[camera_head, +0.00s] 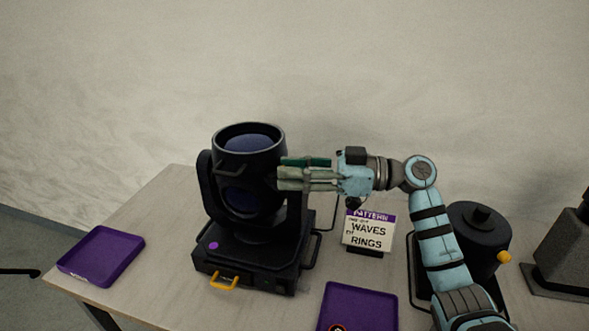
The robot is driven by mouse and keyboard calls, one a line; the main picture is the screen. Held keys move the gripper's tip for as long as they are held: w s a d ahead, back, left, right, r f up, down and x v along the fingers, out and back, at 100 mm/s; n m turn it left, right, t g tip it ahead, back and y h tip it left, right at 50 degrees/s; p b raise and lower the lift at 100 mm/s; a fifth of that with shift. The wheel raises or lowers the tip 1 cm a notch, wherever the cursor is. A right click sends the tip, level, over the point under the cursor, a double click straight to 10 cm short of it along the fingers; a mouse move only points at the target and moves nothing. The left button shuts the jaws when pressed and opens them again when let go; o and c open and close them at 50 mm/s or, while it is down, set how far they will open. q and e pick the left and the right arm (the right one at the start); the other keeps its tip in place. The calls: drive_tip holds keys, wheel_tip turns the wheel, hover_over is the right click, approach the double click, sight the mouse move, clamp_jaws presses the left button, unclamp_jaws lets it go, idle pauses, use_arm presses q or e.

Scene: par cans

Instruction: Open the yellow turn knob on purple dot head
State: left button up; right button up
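The purple dot head (249,190) is a black moving light on the table, with a round lens barrel held in a yoke. A purple dot (213,245) marks its base, and a yellow handle-like loop (224,281) sits low on the base front. My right gripper (282,176) reaches in from the right, with its fingers at the right side of the barrel and yoke. No yellow turn knob shows there; the fingers cover that spot. I cannot tell whether the fingers are closed on anything. My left gripper is not in view.
A sign (368,232) reading "WAVES" and "RINGS" stands right of the head. Another black fixture (478,238) with a yellow knob (504,257) is behind my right arm. Purple trays lie at the left (101,255) and front (358,296). A grey device (565,250) stands far right.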

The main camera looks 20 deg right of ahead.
clamp_jaws()
drive_tip(key=shift+t, duration=0.5)
drive_tip(key=shift+s+a+m+t+h+p, duration=0.2)
drive_tip(key=shift+m+t+h+p, duration=1.4)
drive_tip(key=shift+p, duration=0.3)
drive_tip(key=shift+s+a+m+t+h+p, duration=0.25)
drive_tip(key=shift+m+t+h+p, duration=1.25)
drive_tip(key=shift+h+p, duration=0.3)
drive_tip(key=shift+s+a+m+t+h+p, duration=0.2)
drive_tip(key=shift+m+t+h+p, duration=1.35)
drive_tip(key=shift+p, duration=0.4)
drive_tip(key=shift+o, duration=2.3)
unclamp_jaws()
